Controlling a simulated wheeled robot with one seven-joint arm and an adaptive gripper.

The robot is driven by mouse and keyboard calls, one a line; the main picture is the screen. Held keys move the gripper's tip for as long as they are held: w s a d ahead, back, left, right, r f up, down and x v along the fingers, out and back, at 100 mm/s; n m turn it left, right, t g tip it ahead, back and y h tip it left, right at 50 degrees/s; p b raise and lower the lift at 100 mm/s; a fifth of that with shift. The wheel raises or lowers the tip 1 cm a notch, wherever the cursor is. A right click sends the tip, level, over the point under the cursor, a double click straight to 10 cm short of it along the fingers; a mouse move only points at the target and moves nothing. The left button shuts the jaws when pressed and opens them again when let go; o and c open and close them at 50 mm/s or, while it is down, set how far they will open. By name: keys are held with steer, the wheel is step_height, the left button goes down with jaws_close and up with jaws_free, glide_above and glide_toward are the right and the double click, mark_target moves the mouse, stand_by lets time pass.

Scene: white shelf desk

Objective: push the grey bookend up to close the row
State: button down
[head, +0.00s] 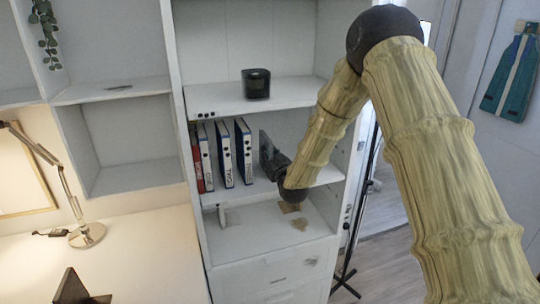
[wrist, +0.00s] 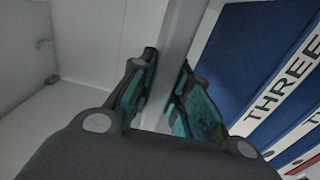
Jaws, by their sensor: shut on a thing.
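The row stands upright on the middle shelf in the head view: a red book (head: 197,160) at the left, then several blue-and-white binders (head: 224,155). The grey bookend (head: 267,150) stands to their right, with a gap between it and the last binder. My gripper (head: 279,172) is at the bookend, its fingers mostly hidden by my wrist. In the wrist view, my gripper's teal-padded fingers (wrist: 167,100) are shut on the upright grey bookend (wrist: 178,45). The binder labelled THREE (wrist: 270,60) is close on the right there, apart from the fingers.
The shelf's right side wall (head: 346,140) is close to my arm. A lamp (head: 86,235) stands on the desk at left.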

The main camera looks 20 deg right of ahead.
steer(key=c, duration=1.3)
jaws_free()
steer(key=shift+s, duration=0.1)
steer(key=s, duration=1.2)
steer(key=shift+d, duration=0.25)
